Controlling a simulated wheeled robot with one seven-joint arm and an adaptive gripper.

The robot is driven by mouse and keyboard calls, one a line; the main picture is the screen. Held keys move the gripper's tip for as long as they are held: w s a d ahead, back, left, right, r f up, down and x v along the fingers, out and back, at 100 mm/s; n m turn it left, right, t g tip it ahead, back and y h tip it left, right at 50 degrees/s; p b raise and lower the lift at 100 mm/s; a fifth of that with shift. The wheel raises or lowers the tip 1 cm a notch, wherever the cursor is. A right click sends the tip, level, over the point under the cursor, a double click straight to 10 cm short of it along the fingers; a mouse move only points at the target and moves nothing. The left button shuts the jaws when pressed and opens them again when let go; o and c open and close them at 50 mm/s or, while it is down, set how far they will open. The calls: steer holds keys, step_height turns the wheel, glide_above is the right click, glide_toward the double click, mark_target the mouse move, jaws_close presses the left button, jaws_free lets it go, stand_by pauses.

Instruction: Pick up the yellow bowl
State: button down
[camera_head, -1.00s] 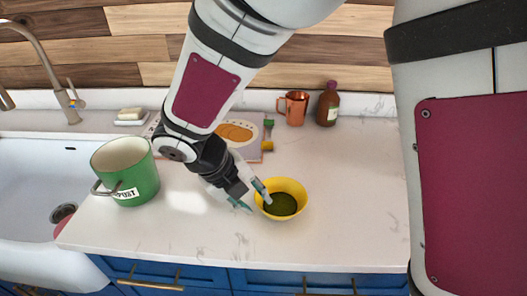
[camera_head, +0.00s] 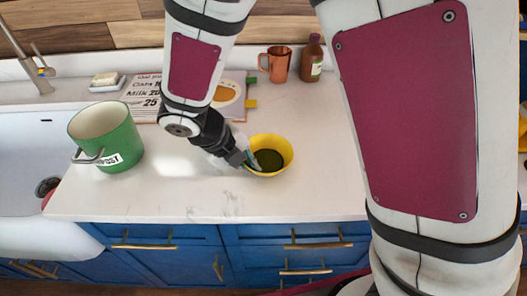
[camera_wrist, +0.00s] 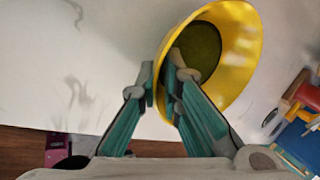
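The yellow bowl (camera_head: 287,144), with a dark green inner bottom, stands on the white counter right of centre in the head view. It also shows at the upper right of the wrist view (camera_wrist: 246,52). My gripper (camera_head: 250,160) is at the bowl's left rim. In the wrist view my gripper (camera_wrist: 163,82) has one finger outside the bowl and the other inside, with the wall between them. The fingers are close together and appear shut on the wall. The bowl looks to be resting on the counter. The outer fingertip is partly hidden in the head view.
A green pot (camera_head: 122,148) stands to the left, beside the sink (camera_head: 22,150). Behind are a printed booklet (camera_head: 146,88), a copper mug (camera_head: 277,66), a brown bottle (camera_head: 312,60) and a soap dish (camera_head: 107,86). The counter (camera_head: 185,195) in front is clear.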

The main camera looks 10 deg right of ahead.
steer(key=shift+r, duration=0.15)
steer(key=shift+r, duration=0.65)
step_height(320, 180, up, 2)
steer(key=shift+a+r, duration=0.1)
steer(key=shift+a, duration=0.05)
steer(key=s+a, duration=0.2)
steer(key=a, duration=0.2)
steer(key=s+a, duration=0.2)
steer(key=a, duration=0.3)
steer(key=s+a+r+b, duration=0.1)
steer(key=s+a, duration=0.2)
steer(key=a, duration=0.1)
steer(key=shift+a, duration=0.3)
steer(key=shift+s+a+r, duration=0.1)
steer(key=shift+a, duration=0.15)
